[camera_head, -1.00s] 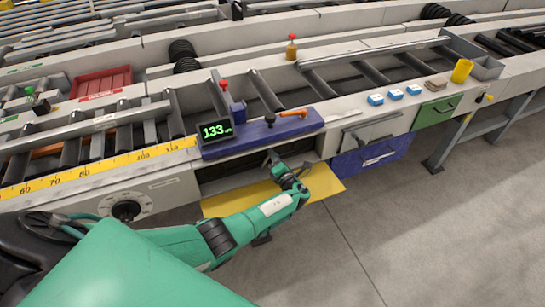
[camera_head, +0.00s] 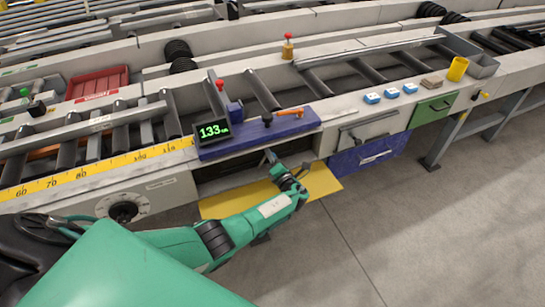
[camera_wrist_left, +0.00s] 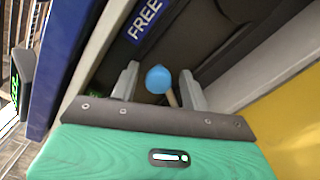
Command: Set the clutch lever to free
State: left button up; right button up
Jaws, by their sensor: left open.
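The clutch lever shows in the left wrist view as a blue ball knob (camera_wrist_left: 158,79) on a thin tan shaft. Beside it, up and to the left, is a blue label (camera_wrist_left: 145,20) reading FREE. My left gripper (camera_wrist_left: 158,90) is open, with one finger on each side of the knob; I cannot tell whether either touches it. In the head view my left gripper (camera_head: 286,168) is at the dark recess under the blue panel (camera_head: 262,134). The lever is hidden in that view. My right gripper is not in view.
The blue panel carries a display (camera_head: 213,132) reading 133 and an orange-handled lever (camera_head: 290,112). A yellow plate (camera_head: 322,182) lies below the recess. A grey drawer (camera_head: 366,132) and a blue drawer (camera_head: 368,156) are to the right. Open floor lies in front.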

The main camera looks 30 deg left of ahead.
pick_arm(q)
jog(key=v, duration=1.2)
jog(key=shift+w, duration=0.15)
jog(key=shift+s+d, duration=0.45)
jog(key=shift+d, duration=0.1)
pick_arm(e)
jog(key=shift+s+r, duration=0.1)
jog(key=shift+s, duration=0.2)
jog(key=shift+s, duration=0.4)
